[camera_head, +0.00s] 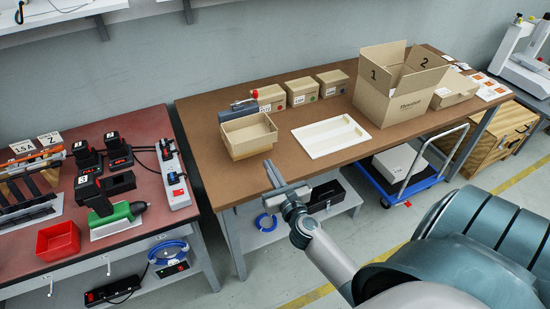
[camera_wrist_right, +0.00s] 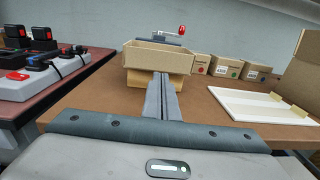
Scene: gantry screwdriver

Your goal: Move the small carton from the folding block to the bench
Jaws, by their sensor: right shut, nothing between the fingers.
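The small carton (camera_head: 248,134) is an open-topped cardboard box near the bench's left front. It also shows in the right wrist view (camera_wrist_right: 155,58), resting on a tan block (camera_wrist_right: 140,80), which looks like the folding block and is mostly hidden under it. The brown bench (camera_head: 290,165) has bare top around it. My right gripper (camera_head: 270,166) is shut and empty, just in front of the carton and pointing at it. In the right wrist view its closed fingers (camera_wrist_right: 161,88) overlap the carton's lower front; I cannot tell whether they touch. My left gripper is not in view.
A grey device with a red knob (camera_head: 255,94) stands behind the carton. Three small closed boxes (camera_head: 301,91) line the back. A white tray (camera_head: 330,137) lies to the right, before a large open carton (camera_head: 398,88). A red tool table (camera_head: 130,211) stands left, across a gap.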

